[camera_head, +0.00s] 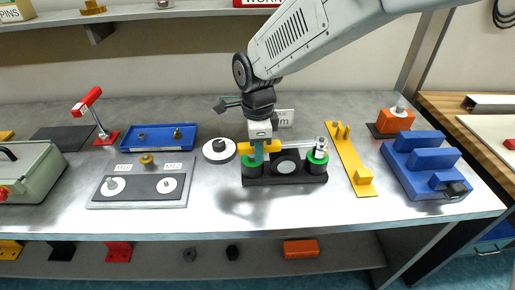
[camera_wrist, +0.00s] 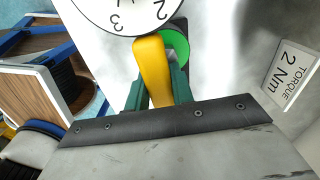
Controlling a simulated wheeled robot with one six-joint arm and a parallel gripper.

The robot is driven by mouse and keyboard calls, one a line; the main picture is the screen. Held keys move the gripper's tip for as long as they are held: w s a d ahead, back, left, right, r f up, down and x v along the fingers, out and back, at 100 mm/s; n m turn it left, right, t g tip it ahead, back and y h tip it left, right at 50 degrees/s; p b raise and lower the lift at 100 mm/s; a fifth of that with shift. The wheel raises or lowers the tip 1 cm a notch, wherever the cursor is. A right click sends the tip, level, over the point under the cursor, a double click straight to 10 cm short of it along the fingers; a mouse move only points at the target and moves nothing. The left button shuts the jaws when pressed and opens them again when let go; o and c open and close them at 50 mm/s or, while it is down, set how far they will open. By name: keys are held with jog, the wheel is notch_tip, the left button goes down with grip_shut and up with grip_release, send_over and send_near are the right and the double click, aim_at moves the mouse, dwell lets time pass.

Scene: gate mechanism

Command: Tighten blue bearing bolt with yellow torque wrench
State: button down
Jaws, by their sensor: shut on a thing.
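My gripper (camera_head: 258,153) points down over the left end of a black bearing block (camera_head: 285,180). In the wrist view its green fingers (camera_wrist: 158,90) are shut on the yellow handle of the torque wrench (camera_wrist: 151,70), whose yellow also shows in the head view (camera_head: 245,148). A white numbered dial (camera_wrist: 118,14) is beyond the handle in the wrist view. The block carries a left green ring (camera_head: 250,170) under the gripper and a right green ring (camera_head: 317,164) with a silver bolt (camera_head: 321,146) on it. I cannot make out the blue bolt; the gripper covers much of the left end.
A torque sign (camera_wrist: 289,75) reads 2 Nm. A white disc (camera_head: 219,143) with a dark centre lies left of the block. A yellow stand (camera_head: 347,155) and a blue stepped block (camera_head: 420,165) are to the right. A grey plate (camera_head: 140,196) and blue tray (camera_head: 155,145) are left. Bare tabletop lies in front.

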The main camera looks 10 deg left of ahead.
jog(key=shift+r, duration=3.05)
